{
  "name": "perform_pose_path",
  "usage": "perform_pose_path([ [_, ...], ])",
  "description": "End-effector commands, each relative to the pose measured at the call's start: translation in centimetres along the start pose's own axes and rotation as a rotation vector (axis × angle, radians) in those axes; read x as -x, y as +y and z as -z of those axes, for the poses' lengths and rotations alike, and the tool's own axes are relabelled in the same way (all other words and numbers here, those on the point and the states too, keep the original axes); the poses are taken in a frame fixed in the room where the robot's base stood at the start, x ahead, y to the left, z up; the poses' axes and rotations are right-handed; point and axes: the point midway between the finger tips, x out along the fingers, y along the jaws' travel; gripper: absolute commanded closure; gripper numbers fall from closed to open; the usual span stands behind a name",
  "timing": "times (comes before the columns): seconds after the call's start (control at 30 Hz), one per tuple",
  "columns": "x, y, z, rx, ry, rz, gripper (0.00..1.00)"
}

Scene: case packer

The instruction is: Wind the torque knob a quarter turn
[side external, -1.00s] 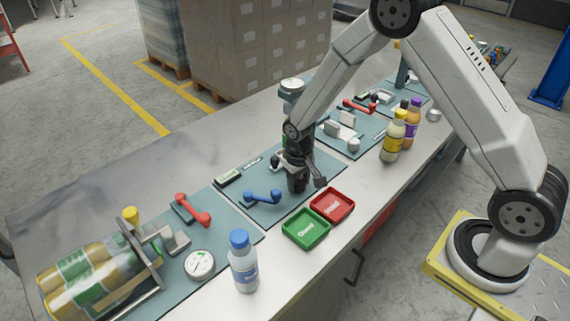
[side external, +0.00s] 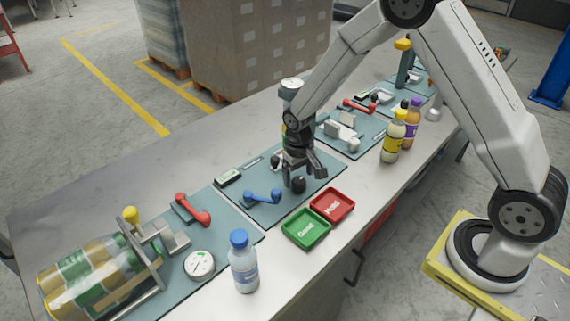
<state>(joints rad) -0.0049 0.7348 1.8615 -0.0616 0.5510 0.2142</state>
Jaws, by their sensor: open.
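A dark round knob (side external: 298,185) sits on the middle teal mat, which looks like the torque knob; any mark on it is too small to read. My gripper (side external: 302,175) points down just above it with its fingers spread. The fingers hold nothing that I can see. I cannot tell whether a finger touches the knob. A blue lever handle (side external: 263,197) lies to the left of the knob on the same teal mat (side external: 237,207).
A red tray (side external: 333,204) and a green tray (side external: 306,229) lie in front of the mat. A blue-capped bottle (side external: 243,265) stands at the front left, a yellow bottle (side external: 393,140) to the right. The back left of the bench is clear.

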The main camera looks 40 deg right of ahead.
Motion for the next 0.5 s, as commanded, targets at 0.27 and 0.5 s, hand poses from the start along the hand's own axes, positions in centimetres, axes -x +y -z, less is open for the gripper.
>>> perform_pose_path([
  [0.27,3.4,0.0,0.0,0.000,0.002,0.001,0.07],
  [0.5,5.0,0.0,0.0,0.000,0.002,0.001,0.07],
])
